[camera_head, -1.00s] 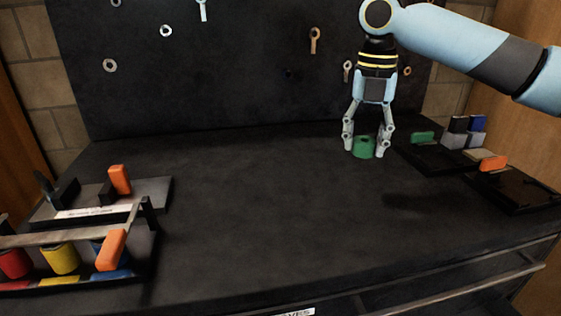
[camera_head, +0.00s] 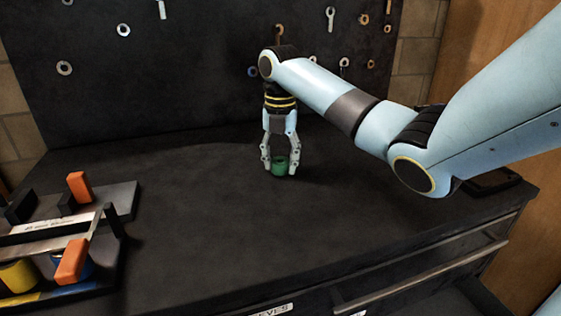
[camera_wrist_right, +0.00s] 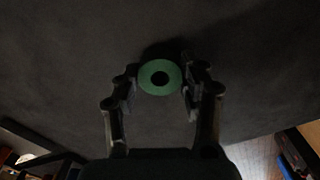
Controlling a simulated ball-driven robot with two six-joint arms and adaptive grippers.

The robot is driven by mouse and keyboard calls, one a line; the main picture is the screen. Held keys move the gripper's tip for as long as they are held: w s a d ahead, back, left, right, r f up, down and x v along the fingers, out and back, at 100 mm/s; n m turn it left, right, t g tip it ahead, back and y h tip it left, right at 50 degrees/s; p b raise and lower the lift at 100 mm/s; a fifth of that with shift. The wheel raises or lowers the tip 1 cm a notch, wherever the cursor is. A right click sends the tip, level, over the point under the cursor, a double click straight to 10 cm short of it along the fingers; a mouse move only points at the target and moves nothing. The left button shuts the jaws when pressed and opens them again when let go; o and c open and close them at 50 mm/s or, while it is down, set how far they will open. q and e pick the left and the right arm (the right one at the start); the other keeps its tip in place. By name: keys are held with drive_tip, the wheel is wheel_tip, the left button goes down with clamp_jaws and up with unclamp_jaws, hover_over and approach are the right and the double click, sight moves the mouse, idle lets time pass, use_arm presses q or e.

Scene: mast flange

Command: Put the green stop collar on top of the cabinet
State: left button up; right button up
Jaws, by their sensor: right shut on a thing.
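The green stop collar (camera_head: 279,171) is a short ring with a round hole, held between the fingertips of my right gripper (camera_head: 280,164). The gripper points down over the middle of the dark cabinet top (camera_head: 200,215). In the right wrist view the collar (camera_wrist_right: 160,91) shows its hole, with one finger of my right gripper (camera_wrist_right: 160,85) on each side. The collar is upright and low over the top; I cannot tell whether it touches the surface. My left gripper is not in view.
A rack with orange blocks (camera_head: 79,187) and a yellow cup (camera_head: 18,276) stands at the left. A dark pegboard (camera_head: 190,75) with hanging rings and tools rises behind. The top around the collar is clear. Drawers lie below the front edge.

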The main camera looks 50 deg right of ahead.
sight(281, 160)
drive_tip(key=shift+f, duration=0.25)
drive_tip(key=shift+f, duration=0.1)
drive_tip(key=o, duration=1.2)
wheel_tip(281, 160, up, 7)
drive_tip(key=shift+r, duration=0.2)
wheel_tip(281, 160, up, 5)
drive_tip(key=p, duration=0.4)
drive_tip(key=shift+f, duration=0.15)
